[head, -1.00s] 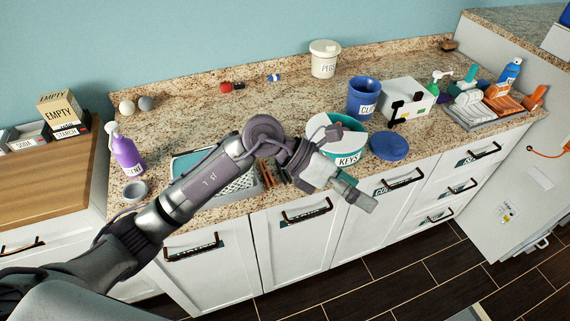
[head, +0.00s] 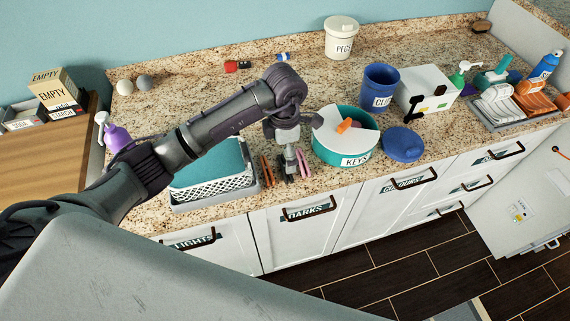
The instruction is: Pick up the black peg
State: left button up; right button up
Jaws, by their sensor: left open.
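My left gripper (head: 290,174) points down at the counter's front edge, between a brown-orange peg (head: 267,170) on its left and a pink peg (head: 303,164) on its right. It is open. A dark shape shows at its fingertips, where the pegs stand in a row. I cannot tell how much of that is the black peg and how much is the fingers. No black peg shows clearly elsewhere on the counter. My right gripper is not in view.
A white basket with teal cloth (head: 212,185) stands left of the pegs. A teal KEYS tub (head: 345,152) stands close on the right, with a blue lid (head: 403,141) beyond it. A white PEGS tub (head: 340,38) is at the back. The counter middle is clear.

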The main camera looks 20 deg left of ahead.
pick_arm(q)
notch_tip(320, 180, down, 2)
jog(key=shift+f+p, duration=0.1)
jog(key=shift+p, duration=0.85)
notch_tip(320, 180, down, 2)
jog(key=shift+f+p, duration=0.2)
jog(key=shift+p, duration=0.25)
jog(key=shift+f, duration=0.55)
jog(key=shift+c, duration=0.2)
jog(key=c, duration=0.4)
jog(key=shift+s, duration=0.1)
jog(key=shift+c, duration=0.6)
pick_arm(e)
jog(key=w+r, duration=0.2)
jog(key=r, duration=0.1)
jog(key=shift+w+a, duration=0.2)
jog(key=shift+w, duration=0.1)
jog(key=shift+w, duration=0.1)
